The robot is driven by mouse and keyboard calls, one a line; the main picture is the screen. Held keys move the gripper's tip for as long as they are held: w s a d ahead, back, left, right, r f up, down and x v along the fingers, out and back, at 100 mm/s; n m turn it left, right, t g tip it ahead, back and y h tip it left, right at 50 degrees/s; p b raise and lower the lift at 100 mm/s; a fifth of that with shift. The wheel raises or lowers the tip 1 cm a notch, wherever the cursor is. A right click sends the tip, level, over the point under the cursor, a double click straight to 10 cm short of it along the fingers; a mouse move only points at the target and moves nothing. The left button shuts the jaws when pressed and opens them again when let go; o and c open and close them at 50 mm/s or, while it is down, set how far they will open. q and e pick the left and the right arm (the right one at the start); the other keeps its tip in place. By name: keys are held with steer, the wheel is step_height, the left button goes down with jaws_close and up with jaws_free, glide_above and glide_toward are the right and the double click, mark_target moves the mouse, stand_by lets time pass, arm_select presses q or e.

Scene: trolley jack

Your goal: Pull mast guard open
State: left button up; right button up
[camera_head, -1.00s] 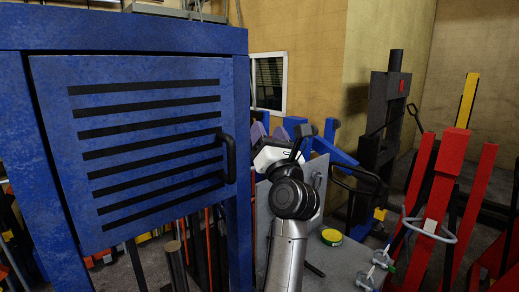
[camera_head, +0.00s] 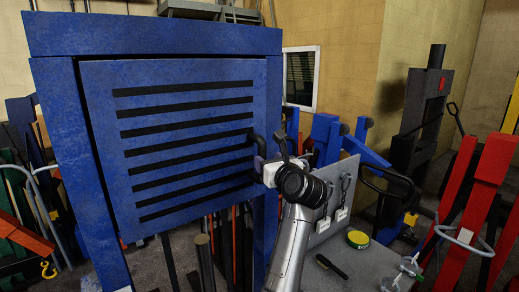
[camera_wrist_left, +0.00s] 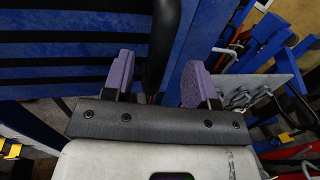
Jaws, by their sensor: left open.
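The mast guard (camera_head: 180,75) is a blue panel with several black slots, set in a blue frame (camera_head: 150,38) in the head view. Its black handle (camera_head: 256,142) is on its right edge. My left gripper (camera_head: 260,165) is at the handle, partly hidden by my own wrist. In the left wrist view, the purple fingers of my left gripper (camera_wrist_left: 155,80) are open, with the dark handle (camera_wrist_left: 163,40) between them and a gap visible on both sides. Part of the slotted guard (camera_wrist_left: 70,55) fills the left of that view. My right gripper is not in view.
A grey table (camera_head: 365,268) with a yellow-green roll (camera_head: 358,239) is right of my left arm. A black press-like stand (camera_head: 424,110) and red equipment (camera_head: 480,180) stand farther right. Long rods and tools (camera_head: 205,260) crowd below the guard.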

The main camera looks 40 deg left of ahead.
mark_target(260, 154)
arm_select(q)
steer(key=p+x, duration=0.1)
steer(key=x, duration=0.4)
steer(key=shift+r+p, duration=0.15)
steer(key=shift+p, duration=0.2)
steer(key=shift+x, duration=0.75)
steer(key=c, duration=0.8)
jaws_close()
